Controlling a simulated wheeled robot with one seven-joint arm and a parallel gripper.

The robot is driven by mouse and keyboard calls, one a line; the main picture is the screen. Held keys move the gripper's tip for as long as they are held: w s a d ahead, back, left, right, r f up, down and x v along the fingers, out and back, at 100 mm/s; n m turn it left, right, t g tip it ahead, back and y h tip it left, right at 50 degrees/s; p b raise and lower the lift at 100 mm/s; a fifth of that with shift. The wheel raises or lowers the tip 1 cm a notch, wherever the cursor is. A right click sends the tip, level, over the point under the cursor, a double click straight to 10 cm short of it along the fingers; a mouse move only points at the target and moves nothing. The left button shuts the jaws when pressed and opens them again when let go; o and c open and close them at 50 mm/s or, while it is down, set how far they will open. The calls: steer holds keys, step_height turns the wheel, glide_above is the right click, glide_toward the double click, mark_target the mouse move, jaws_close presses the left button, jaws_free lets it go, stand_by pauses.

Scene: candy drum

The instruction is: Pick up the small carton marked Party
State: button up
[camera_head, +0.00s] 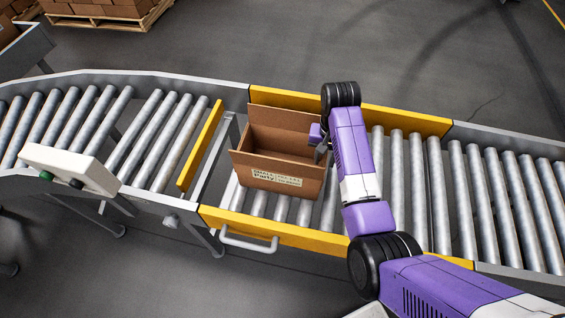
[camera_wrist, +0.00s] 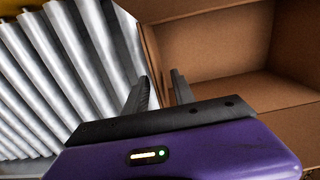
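The small carton (camera_head: 264,178) stands open on the conveyor rollers, with a label (camera_head: 276,177) reading "Party" on its front. Its inside looks empty in the visible part. My gripper (camera_head: 319,146) is at the carton's right wall. In the wrist view, my gripper (camera_wrist: 161,90) has its two fingers apart, one on the roller side and one on the inner side of the carton wall. The carton (camera_wrist: 215,45) fills the right of that view. A gap shows between the fingers, with the wall's edge near it; I cannot tell whether they touch it.
Yellow rails (camera_head: 400,115) edge this conveyor section, and a yellow bar (camera_head: 200,145) stands left of the carton. A control box (camera_head: 70,168) with a green button is at the left. Rollers (camera_head: 470,200) to the right are clear. A pallet of boxes (camera_head: 105,12) stands at the back.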

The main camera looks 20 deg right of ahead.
steer(key=shift+f, duration=1.55)
steer(key=shift+c, duration=0.2)
jaws_close()
